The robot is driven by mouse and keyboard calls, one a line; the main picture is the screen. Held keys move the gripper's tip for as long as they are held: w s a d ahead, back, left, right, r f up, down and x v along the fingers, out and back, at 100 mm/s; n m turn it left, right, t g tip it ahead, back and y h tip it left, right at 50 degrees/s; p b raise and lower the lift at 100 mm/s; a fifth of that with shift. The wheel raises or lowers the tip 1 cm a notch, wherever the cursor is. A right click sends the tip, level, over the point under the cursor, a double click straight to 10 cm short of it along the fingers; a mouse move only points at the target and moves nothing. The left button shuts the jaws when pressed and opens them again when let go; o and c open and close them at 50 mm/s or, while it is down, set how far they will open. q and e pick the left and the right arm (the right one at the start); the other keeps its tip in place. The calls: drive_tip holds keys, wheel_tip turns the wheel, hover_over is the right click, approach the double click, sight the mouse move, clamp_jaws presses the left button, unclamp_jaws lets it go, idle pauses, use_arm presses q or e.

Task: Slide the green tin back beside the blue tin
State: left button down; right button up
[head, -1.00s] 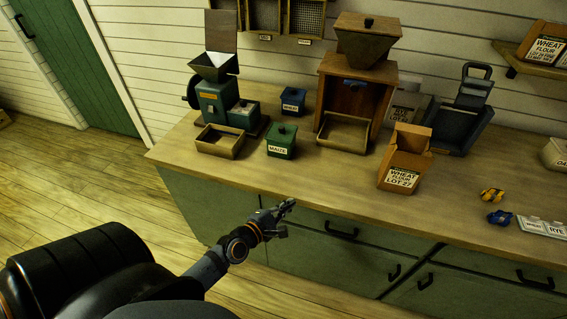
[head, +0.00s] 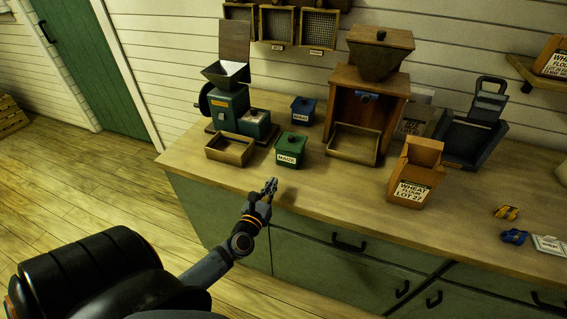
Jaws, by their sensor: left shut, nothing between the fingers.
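The green tin (head: 290,151), with a lid knob and a label that seems to read MAIZE, stands upright on the wooden counter. The blue tin (head: 303,110), smaller in the picture and labelled, stands behind it and slightly right, close to the wall, with a gap between them. My left gripper (head: 271,186) is shut and empty. It is just in front of the green tin, near the counter's front edge, pointing toward the tin with a small gap in the picture. My right gripper is not in view.
A wooden tray (head: 230,149) and green mill (head: 229,108) stand left of the green tin. A wooden hopper machine (head: 366,105) with a tray is to the right. A flour box (head: 415,172) stands further right. The counter (head: 335,188) before the hopper is clear.

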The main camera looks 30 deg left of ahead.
sight(287, 158)
use_arm(q)
drive_tip(key=x, duration=1)
drive_tip(key=shift+w+f, duration=0.1)
drive_tip(key=shift+w, duration=0.3)
